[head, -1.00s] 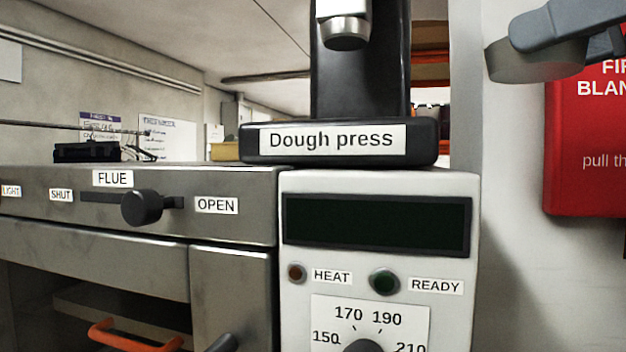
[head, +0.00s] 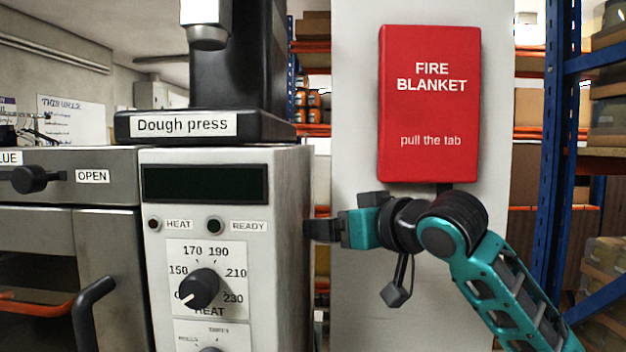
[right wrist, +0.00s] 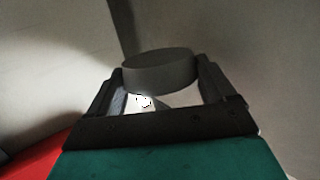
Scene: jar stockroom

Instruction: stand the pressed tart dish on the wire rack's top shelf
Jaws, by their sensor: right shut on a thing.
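The tart dish (right wrist: 158,72) is a round, dark grey disc in the right wrist view. My right gripper (right wrist: 160,85) is shut on it, with one finger on either side. In the head view my right gripper (head: 322,230) points left at the right side of the dough press. I cannot make out the dish in the head view. The wire rack is not recognisable in any view. My left gripper is not in view.
The white dough press (head: 222,230) stands left of my right gripper, beside a steel oven (head: 90,180). A red fire blanket case (head: 430,110) hangs on the pale wall panel just above my right arm. Blue and orange shelving (head: 560,130) stands at the right.

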